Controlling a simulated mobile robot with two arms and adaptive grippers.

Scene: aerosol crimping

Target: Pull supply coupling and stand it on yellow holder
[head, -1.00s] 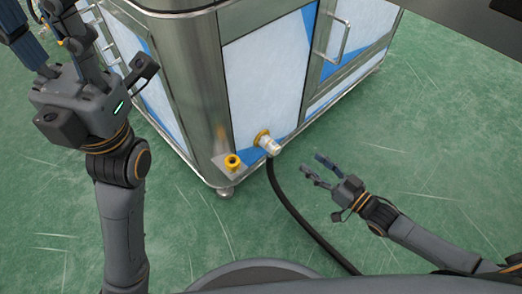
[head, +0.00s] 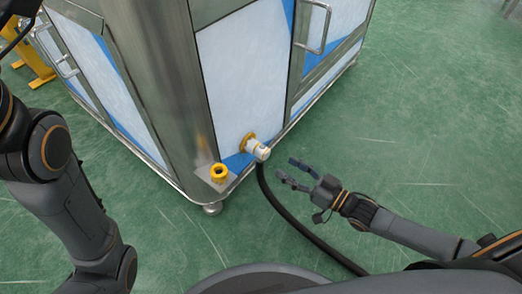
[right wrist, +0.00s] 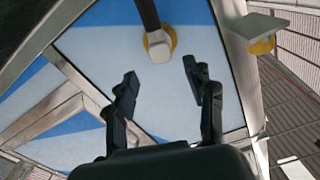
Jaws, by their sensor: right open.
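The supply coupling (head: 258,149) is a whitish fitting plugged into a yellow port (head: 247,141) low on the cabinet's side, with a black hose (head: 290,217) hanging from it. The yellow holder (head: 219,172) is a ring on a small metal plate at the cabinet's lower corner, empty on top. My right gripper (head: 288,172) is open and empty, a short way right of the coupling. In the right wrist view, the coupling (right wrist: 159,47) shows ahead, beyond the gap between the open fingers (right wrist: 166,88). My left gripper is out of view; only my left arm shows.
The steel cabinet (head: 172,80) with white and blue panels fills the upper middle. A door handle (head: 318,28) is at its upper right. The hose runs along the floor towards my base. Green floor (head: 430,120) is clear at the right. Yellow posts (head: 38,62) stand at the far left.

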